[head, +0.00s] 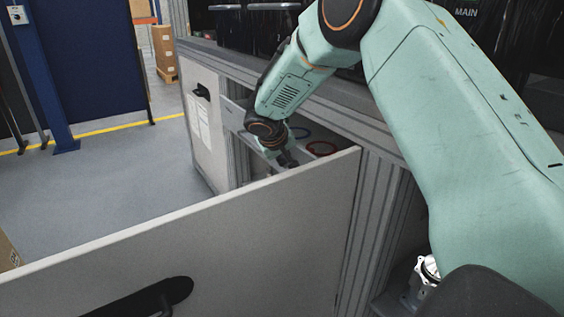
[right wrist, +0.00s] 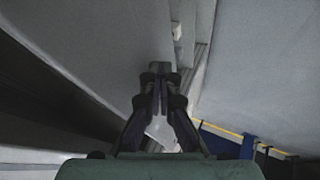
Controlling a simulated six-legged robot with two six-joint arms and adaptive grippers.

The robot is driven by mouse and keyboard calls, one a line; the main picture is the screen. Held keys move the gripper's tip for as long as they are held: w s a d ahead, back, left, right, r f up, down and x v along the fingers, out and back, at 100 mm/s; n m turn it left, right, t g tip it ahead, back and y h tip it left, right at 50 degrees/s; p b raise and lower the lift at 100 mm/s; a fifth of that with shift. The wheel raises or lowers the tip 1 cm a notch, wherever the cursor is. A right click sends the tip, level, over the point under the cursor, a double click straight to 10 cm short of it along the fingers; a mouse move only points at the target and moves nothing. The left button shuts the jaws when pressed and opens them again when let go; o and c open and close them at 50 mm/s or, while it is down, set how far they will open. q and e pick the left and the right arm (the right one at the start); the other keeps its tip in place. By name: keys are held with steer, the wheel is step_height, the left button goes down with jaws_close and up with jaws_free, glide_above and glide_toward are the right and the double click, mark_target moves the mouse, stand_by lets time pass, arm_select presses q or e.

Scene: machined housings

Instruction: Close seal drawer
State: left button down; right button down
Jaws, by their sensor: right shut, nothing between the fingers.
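The seal drawer (head: 234,116) is a grey drawer in the cabinet bay behind the open door. A blue ring seal (head: 300,132) and a red ring seal (head: 321,148) show at it. My right gripper (head: 288,160) is by the drawer, just beyond the door's top edge, and partly hidden. In the right wrist view my right gripper (right wrist: 160,68) is shut and empty, its tips close to grey panels. I cannot tell whether it touches the drawer. How far the drawer stands out is partly hidden by my arm and the door. My left gripper is not in view.
The open cabinet door (head: 270,225) with a black handle (head: 165,297) fills the foreground. A closed panel (head: 206,130) with a paper sheet stands at left. A metal housing (head: 428,268) sits at lower right. Open floor (head: 110,180) lies at left.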

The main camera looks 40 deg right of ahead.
mark_target(295, 157)
steer(key=d, duration=0.3)
steer(key=shift+s+d+f, duration=0.1)
steer(key=shift+d, duration=0.3)
steer(key=shift+a, duration=0.15)
